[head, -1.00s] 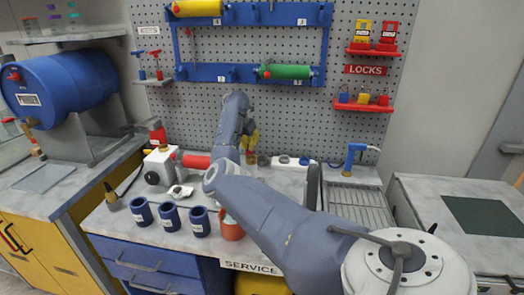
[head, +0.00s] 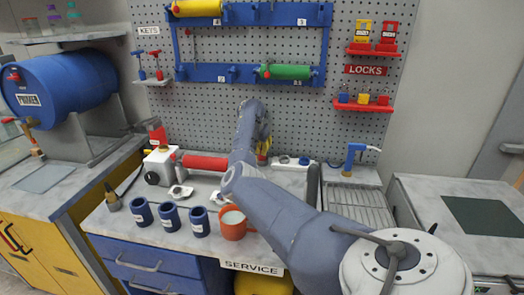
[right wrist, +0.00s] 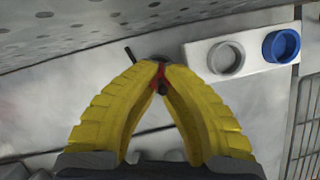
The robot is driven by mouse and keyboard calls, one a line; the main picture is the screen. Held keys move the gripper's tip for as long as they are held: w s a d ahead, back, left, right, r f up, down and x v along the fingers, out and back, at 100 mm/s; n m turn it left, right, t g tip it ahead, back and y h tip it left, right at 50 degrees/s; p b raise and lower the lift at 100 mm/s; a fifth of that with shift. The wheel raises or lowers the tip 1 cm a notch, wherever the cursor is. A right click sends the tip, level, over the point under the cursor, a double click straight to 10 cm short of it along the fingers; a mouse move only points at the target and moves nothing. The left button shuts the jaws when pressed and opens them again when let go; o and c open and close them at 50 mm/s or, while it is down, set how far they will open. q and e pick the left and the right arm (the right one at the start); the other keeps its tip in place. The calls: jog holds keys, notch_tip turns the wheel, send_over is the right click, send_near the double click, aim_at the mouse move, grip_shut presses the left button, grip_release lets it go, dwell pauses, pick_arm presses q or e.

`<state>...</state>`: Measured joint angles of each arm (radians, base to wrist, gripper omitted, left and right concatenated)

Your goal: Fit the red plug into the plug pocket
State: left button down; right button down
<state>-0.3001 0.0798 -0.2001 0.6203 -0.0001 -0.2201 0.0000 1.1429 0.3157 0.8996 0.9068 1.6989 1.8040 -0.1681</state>
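In the right wrist view, the two yellow fingers of my right gripper (right wrist: 160,72) meet at their tips on a small red piece, the red plug (right wrist: 161,80). Most of the plug is hidden between the fingers. A white block (right wrist: 245,78) lies to the right of the fingertips, apart from them. It has a round grey plug pocket (right wrist: 226,58) and a blue plug (right wrist: 281,46) seated beside it. In the head view, the white block (head: 292,166) is at the back of the bench; my right gripper (head: 264,150) is mostly hidden behind my arm. My left gripper is out of view.
A red roller (head: 205,162) on a white machine (head: 160,165) stands left of my arm. Several blue cups and an orange mug (head: 233,225) are at the front. The pegboard (head: 290,120) rises close behind. A grey drain rack (head: 358,205) is to the right.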

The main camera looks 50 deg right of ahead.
jog(key=shift+f, duration=0.1)
jog(key=c, duration=1.6)
grip_release()
jog(key=w+v, duration=0.1)
jog(key=v, duration=1.1)
jog(key=shift+s, duration=0.45)
jog(key=shift+d, duration=0.1)
